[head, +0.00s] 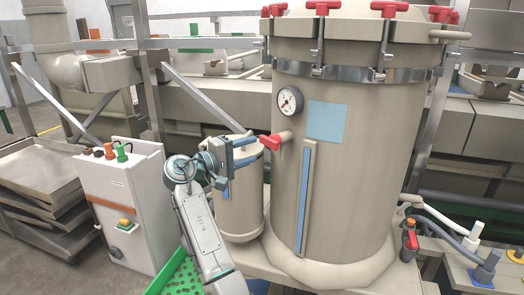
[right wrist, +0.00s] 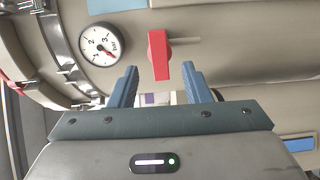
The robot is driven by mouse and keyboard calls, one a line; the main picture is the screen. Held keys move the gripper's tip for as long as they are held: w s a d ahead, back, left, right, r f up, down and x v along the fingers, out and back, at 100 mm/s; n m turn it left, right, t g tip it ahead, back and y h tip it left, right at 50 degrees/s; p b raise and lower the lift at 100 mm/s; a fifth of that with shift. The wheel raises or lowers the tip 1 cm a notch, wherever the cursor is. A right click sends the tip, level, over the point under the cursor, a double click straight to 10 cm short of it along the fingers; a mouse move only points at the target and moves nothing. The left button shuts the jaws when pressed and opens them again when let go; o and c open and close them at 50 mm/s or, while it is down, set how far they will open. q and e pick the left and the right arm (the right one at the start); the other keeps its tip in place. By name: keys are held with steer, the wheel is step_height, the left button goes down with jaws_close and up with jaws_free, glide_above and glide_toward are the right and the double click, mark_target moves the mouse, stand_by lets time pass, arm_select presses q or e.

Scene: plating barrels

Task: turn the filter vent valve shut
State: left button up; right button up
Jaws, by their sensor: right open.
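The filter vent valve shows as a red handle (head: 271,141) on a short beige stub at the left side of the large beige filter vessel (head: 350,190). My right gripper (head: 257,151) is just left of the handle, its blue fingers pointing at it. In the right wrist view the red handle (right wrist: 158,54) stands upright in the picture, its lower end between the tips of my open right gripper (right wrist: 161,74). The fingers look empty, with a gap on each side of the handle. Whether the handle lies within finger reach is unclear. My left gripper is not in view.
A pressure gauge (head: 290,101) and a pale blue plate (head: 327,122) are on the vessel above the valve. A smaller beige canister (head: 240,205) stands behind my right arm. A white control box (head: 122,205) stands left. Red clamp handles ring the lid.

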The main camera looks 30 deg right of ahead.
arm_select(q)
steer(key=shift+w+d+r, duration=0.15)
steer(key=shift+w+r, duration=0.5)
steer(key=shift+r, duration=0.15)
arm_select(e)
steer(key=shift+s+a, duration=0.15)
steer(key=shift+a, duration=1.25)
